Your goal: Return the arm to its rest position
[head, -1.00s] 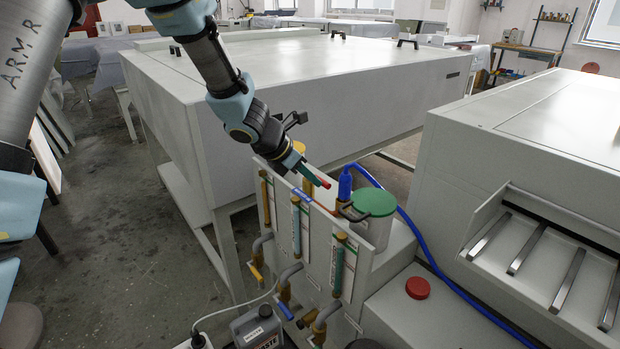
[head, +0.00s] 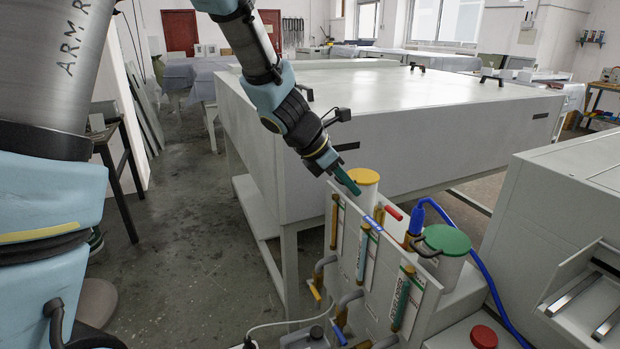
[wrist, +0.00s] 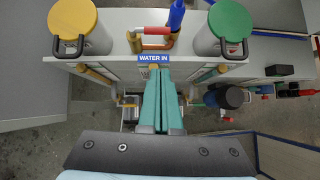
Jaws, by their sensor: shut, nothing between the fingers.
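My gripper (head: 346,181) is at the end of my arm, above the left part of the white panel with flow tubes. Its two green fingers lie together and hold nothing. In the wrist view the closed fingers (wrist: 163,100) point toward the blue WATER IN label (wrist: 154,58). A red-handled valve (wrist: 156,31) sits just beyond the label, apart from the fingers. In the head view the red handle (head: 393,212) is to the right of the fingertips.
A yellow-lidded container (head: 364,177) and a green-lidded container (head: 447,240) stand behind the panel. A blue hose (head: 480,275) runs right. A large white machine (head: 400,140) is behind my gripper. A red button (head: 484,337) is at front right. Open floor (head: 190,250) lies left.

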